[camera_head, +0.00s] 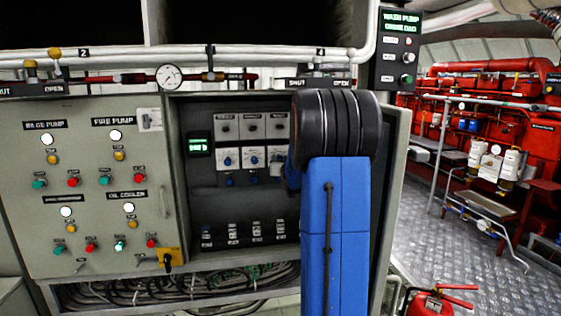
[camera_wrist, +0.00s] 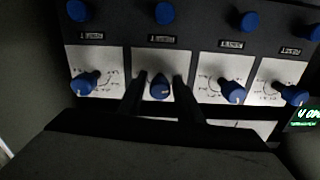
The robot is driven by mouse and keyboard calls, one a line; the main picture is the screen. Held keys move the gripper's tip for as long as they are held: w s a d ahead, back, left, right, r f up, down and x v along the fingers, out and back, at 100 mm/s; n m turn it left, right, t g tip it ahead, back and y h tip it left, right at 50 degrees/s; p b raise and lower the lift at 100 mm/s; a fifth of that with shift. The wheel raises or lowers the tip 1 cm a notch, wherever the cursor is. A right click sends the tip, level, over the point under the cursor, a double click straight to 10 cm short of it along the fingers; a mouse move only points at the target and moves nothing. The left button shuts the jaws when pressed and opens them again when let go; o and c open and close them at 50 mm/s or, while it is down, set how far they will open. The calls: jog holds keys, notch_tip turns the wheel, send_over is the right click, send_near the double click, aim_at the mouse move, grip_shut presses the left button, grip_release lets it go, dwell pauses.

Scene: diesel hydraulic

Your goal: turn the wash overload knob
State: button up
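In the wrist view, a row of white panels carries blue knobs with printed scales. One blue knob (camera_wrist: 159,88) sits between the two dark fingers of my gripper (camera_wrist: 160,80). The fingers are apart, with a gap visible on each side of this knob, so my gripper is open. The small labels are too blurred to tell which one is the wash overload knob. In the head view, part of the same row (camera_head: 228,158) shows inside the dark recess. My blue and black arm hides the right part of the row and my gripper.
Neighbouring blue knobs stand on the left (camera_wrist: 85,84) and right (camera_wrist: 233,92) of the fingers. More blue knobs (camera_wrist: 164,13) line the top of the wrist view. A green display (camera_head: 199,144) is at the recess's left. A grey cabinet door (camera_head: 90,215) stands farther left.

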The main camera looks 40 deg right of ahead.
grip_shut()
jog(key=m, duration=0.5)
jog(key=shift+m, duration=0.4)
jog(key=m, duration=0.5)
jog(key=shift+r, duration=0.1)
jog(key=m, duration=0.6)
jog(key=shift+m, duration=0.4)
jog(key=m, duration=0.5)
jog(key=shift+r+m, duration=0.1)
jog(key=shift+m, duration=0.6)
